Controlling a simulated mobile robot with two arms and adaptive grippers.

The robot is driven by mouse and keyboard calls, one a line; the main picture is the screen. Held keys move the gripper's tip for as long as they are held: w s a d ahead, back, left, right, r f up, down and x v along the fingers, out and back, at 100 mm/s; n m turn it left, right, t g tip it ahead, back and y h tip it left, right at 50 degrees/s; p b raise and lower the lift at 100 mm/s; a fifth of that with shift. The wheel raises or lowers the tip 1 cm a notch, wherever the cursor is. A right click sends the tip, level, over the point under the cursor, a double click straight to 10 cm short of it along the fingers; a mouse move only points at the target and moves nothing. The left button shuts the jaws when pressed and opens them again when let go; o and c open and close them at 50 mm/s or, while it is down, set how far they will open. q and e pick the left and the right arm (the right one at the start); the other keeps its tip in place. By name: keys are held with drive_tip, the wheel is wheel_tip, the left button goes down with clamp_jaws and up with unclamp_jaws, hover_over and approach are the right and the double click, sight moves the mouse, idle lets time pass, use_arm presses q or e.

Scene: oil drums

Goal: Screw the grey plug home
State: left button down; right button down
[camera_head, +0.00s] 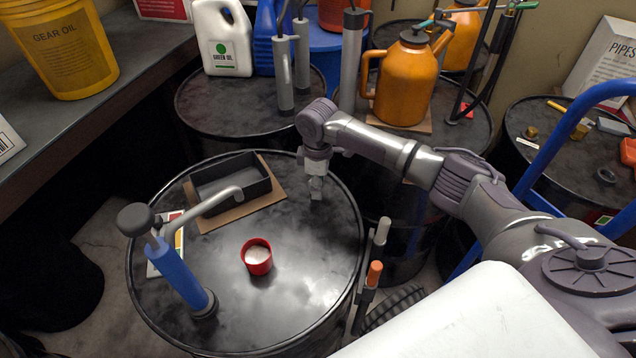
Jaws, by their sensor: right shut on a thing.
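My right gripper (316,190) reaches in from the right and points straight down at the top of the front black drum (310,245), near its far right rim. It is shut on a small grey thing at the drum top, which I take for the grey plug. The fingers mostly hide it, so I cannot tell how deep it sits or whether it is straight. My left gripper is not in view.
On the same drum stand a blue hand pump (178,275) with a curved spout, a red cup (257,257) and a black tray (230,183) on cardboard. An orange jug (402,85) stands on a drum behind. A blue frame (545,150) rises at right.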

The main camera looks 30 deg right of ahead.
drive_tip(key=shift+f, duration=0.35)
drive_tip(key=shift+f, duration=0.25)
idle(0.3)
drive_tip(key=shift+s+a+f+p, duration=0.1)
drive_tip(key=shift+s+f+p, duration=0.1)
drive_tip(key=shift+f+p, duration=0.2)
idle(0.5)
drive_tip(key=c, duration=0.7)
unclamp_jaws()
drive_tip(key=shift+w, duration=0.2)
drive_tip(key=shift+r, duration=0.1)
wheel_tip(320, 180, up, 12)
drive_tip(key=shift+f, duration=0.1)
